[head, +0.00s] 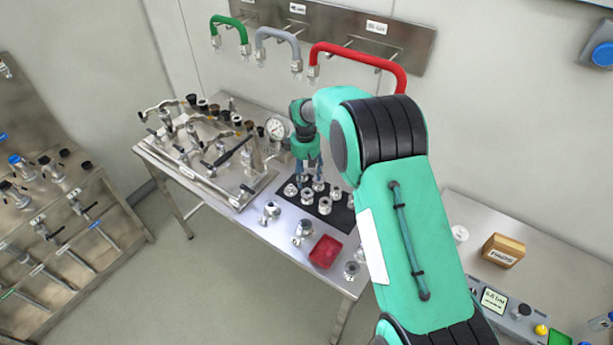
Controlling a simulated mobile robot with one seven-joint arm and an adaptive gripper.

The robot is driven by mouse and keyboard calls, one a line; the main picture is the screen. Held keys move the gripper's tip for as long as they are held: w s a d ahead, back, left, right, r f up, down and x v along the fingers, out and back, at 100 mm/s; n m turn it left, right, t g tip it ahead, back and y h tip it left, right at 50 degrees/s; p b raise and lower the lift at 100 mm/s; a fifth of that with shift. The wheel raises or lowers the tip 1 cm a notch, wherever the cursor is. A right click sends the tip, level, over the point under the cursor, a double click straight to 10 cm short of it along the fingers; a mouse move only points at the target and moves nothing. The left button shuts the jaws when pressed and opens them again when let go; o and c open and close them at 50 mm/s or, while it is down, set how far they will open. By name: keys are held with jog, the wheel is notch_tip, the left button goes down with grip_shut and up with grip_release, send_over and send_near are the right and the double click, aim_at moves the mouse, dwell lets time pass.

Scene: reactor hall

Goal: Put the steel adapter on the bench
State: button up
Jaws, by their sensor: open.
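The bench (222,205) is a steel-topped table in the middle of the head view. A black mat (341,222) on it holds several small steel fittings, among them one at the front left (307,197) and one at the front (325,206). I cannot tell which fitting is the steel adapter. My gripper (308,179) points down over the back left part of the mat, just above or among the fittings. It is open, its fingers small in the picture. My arm hides the right part of the bench; whether the fingers touch a fitting is unclear.
A plate with valves and a gauge (277,127) fills the bench's left part.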

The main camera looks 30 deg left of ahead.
dwell(0.7)
jog(key=w+d+r+m, duration=0.2)
jog(key=d+r, duration=0.6)
jog(key=r, duration=0.2)
jog(key=w+d+r+m, duration=0.2)
jog(key=w+d+r, duration=0.1)
jog(key=d+r, duration=0.6)
jog(key=s+d+r+m+t+y, duration=0.1)
jog(key=s+d+r+m, duration=0.1)
jog(key=d+r, duration=0.7)
jog(key=s+d+r+m+t, duration=0.1)
jog(key=s+d+r+m, duration=0.15)
jog(key=d+r, duration=0.65)
jog(key=s+d+r+m+t, duration=0.1)
jog(key=s+d+r+m, duration=0.1)
jog(key=s+d, duration=0.65)
jog(key=s+d+r+m+t, duration=0.1)
jog(key=s+d+r+m, duration=0.3)
jog(key=d, duration=0.7)
jog(key=s+d+f+m, duration=0.1)
jog(key=s+d+f, duration=0.1)
jog(key=s+d, duration=0.4)
jog(key=s+d+f+m+t, duration=0.1)
jog(key=s+d, duration=0.5)
jog(key=s, duration=0.7)
jog(key=shift+f+m+t+h, duration=0.3)
jog(key=shift+f+m+h, duration=0.1)
jog(key=shift+f+m, duration=0.3)
jog(key=shift+d, duration=0.1)
